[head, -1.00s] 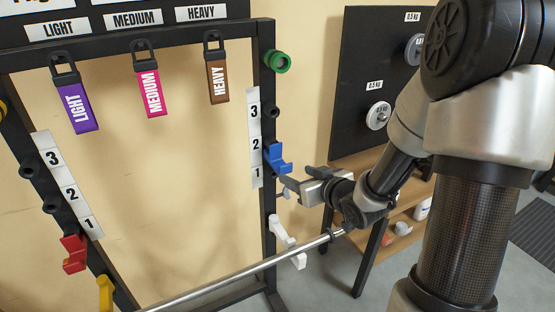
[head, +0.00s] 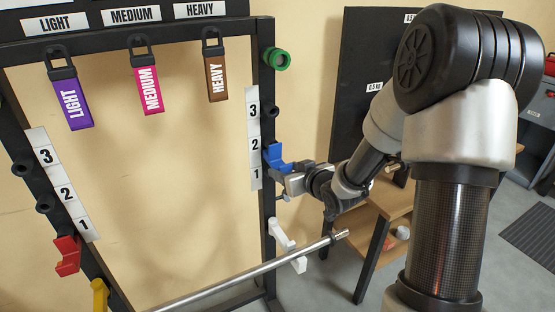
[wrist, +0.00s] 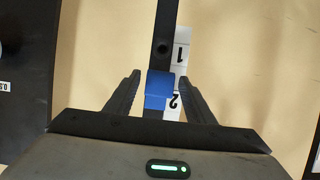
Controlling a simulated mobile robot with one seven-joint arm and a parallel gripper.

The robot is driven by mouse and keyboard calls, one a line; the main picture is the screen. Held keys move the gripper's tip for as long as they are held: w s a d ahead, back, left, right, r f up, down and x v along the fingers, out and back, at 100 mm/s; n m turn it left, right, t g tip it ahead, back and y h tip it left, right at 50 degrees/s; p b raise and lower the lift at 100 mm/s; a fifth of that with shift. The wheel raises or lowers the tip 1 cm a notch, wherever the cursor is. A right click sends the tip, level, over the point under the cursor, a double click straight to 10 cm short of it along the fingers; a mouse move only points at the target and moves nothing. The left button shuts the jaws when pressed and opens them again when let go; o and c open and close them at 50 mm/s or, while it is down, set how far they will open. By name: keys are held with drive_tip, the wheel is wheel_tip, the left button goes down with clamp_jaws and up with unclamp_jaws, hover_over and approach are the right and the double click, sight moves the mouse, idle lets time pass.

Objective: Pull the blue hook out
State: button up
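The blue hook (head: 272,156) sits on the right upright of the rack, beside the number 2 on the white strip. My gripper (head: 283,172) is at the hook from its right side, and its tips overlap the hook in the head view. In the wrist view the blue hook (wrist: 159,90) lies between the two dark fingers (wrist: 160,88), which stand apart with a gap on each side. Whether either finger touches it is hard to tell.
A white hook (head: 287,245) and a steel bar (head: 240,275) lie below my gripper. A green ring (head: 278,59) is higher on the same upright (head: 267,100). A dark board (head: 365,90) and wooden shelf (head: 375,205) stand behind my arm.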

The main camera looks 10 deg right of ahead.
drive_tip(key=shift+r, duration=0.1)
clamp_jaws()
drive_tip(key=shift+s+d, duration=0.25)
drive_tip(key=shift+s, duration=0.4)
drive_tip(key=s+d, duration=0.3)
drive_tip(key=s, duration=0.7)
drive_tip(key=shift+s+d+f, duration=0.15)
drive_tip(key=shift+f, duration=0.25)
idle(1.2)
